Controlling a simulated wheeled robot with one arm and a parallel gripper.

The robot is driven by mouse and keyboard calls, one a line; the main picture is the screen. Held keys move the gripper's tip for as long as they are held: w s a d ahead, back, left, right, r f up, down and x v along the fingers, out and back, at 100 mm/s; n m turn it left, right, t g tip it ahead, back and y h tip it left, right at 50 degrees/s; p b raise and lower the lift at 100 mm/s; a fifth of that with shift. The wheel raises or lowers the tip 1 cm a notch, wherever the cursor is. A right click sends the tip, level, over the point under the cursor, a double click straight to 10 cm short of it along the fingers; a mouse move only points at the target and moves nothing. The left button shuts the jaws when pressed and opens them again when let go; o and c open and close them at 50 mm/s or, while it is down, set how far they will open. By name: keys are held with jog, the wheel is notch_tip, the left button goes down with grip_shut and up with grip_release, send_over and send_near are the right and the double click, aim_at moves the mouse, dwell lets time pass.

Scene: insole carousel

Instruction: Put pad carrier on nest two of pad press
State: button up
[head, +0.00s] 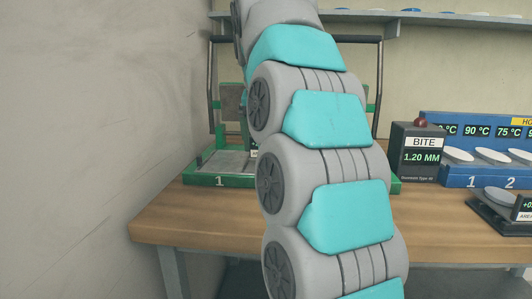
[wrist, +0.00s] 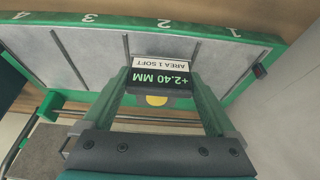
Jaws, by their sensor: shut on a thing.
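The pad press has a green base (head: 205,179) at the left of the bench in the head view; my arm hides most of it, and only nest number 1 is readable. In the wrist view the press tray (wrist: 90,50) appears upside down, with numbers 1 to 4 and thin dividers. My gripper (wrist: 161,80) is shut on the pad carrier (wrist: 162,77), which shows a "+2.40 MM" display and an "AREA 1 SOFT" label. In that picture the carrier lines up with nest two (wrist: 160,45), between two dividers. Whether it touches the tray I cannot tell.
A dark BITE gauge (head: 419,152) reading 1.20 MM stands right of the press. Beside it is a blue heated station (head: 460,180) with pale pads. Another carrier (head: 495,205) sits near the right edge. A wall (head: 110,120) rises left of the bench.

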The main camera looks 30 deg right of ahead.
jog(key=shift+f, duration=1.2)
jog(key=shift+f, duration=0.15)
jog(key=o, duration=1.1)
